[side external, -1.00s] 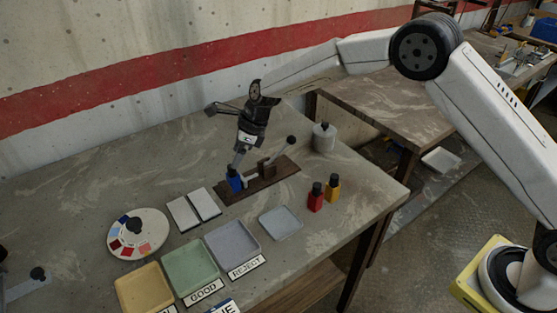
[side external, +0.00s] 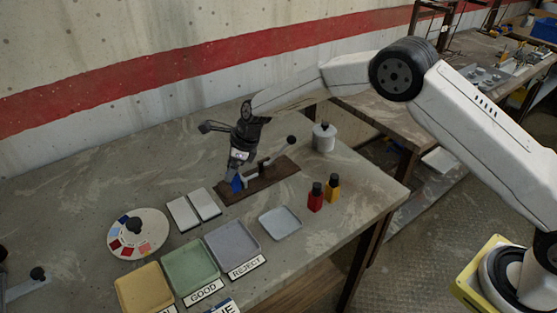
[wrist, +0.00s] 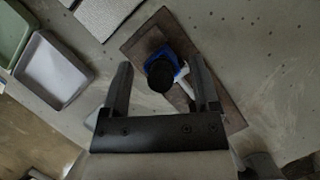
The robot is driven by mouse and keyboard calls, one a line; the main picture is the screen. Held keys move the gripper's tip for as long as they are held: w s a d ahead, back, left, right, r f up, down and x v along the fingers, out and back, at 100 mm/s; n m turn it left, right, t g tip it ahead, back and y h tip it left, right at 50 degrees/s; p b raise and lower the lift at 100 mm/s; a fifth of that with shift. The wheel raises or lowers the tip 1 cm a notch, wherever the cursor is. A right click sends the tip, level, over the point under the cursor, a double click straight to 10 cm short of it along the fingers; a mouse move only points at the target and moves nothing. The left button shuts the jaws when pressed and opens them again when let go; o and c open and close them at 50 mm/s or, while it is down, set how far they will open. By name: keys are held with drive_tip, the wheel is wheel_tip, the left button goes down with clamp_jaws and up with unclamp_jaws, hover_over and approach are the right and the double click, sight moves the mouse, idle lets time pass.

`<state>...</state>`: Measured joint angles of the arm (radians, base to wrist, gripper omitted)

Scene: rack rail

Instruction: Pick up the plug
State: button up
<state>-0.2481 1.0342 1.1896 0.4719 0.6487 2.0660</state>
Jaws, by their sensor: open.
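A blue block with a round black top, which looks like the plug (side external: 237,184), stands at the left end of a dark wooden rail (side external: 277,177). My gripper (side external: 236,174) points down at it, with its fingers close around its upper part. In the wrist view, the plug's black top (wrist: 160,75) lies between the two spread fingers of my gripper (wrist: 159,72), with a gap on each side. My gripper is open. In the side view, the fingers partly hide the plug.
A lever with a ball knob (side external: 291,140) rises at the rail's right end. Red (side external: 316,198) and yellow (side external: 333,188) black-topped pieces stand to the right. Trays, including a grey one (side external: 233,244), lie in front. A grey canister (side external: 323,138) stands behind right.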

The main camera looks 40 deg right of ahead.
clamp_jaws()
drive_tip(key=shift+r, duration=0.15)
idle(0.4)
drive_tip(key=shift+r, duration=0.5)
wheel_tip(320, 180, up, 2)
drive_tip(key=shift+r, duration=0.1)
drive_tip(key=s+d+r, duration=0.4)
drive_tip(key=s+r, duration=0.5)
drive_tip(key=s, duration=0.4)
drive_tip(key=shift+s+r, duration=0.25)
